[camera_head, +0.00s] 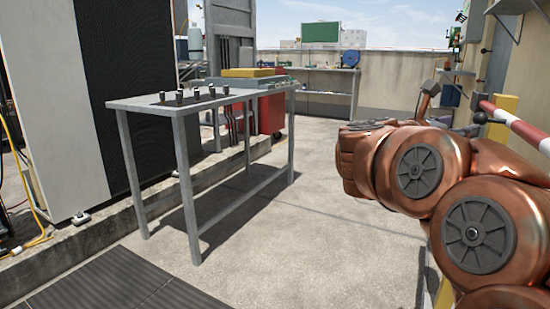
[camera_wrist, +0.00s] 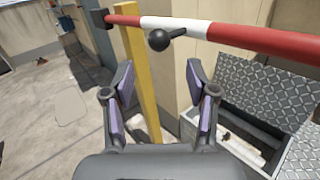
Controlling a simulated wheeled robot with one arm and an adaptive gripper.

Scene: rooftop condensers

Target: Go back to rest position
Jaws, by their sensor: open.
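My gripper (camera_wrist: 160,88) shows in the wrist view with its two fingers apart and nothing between them. Beyond it are a red and white striped bar (camera_wrist: 185,27) with a black ball knob (camera_wrist: 159,40), and a yellow post (camera_wrist: 140,75). The gripper looks apart from both. In the head view my copper-coloured arm reaches in from the lower right, and its own links hide most of the gripper. The striped bar (camera_head: 515,127) shows there at the right edge.
A grey metal table (camera_head: 205,100) with several small dark pieces stands left of centre. An open chequer-plate box (camera_wrist: 262,100) lies right of my gripper. A tall dark unit (camera_head: 135,90) stands at left. The concrete floor (camera_head: 310,215) between table and arm is clear.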

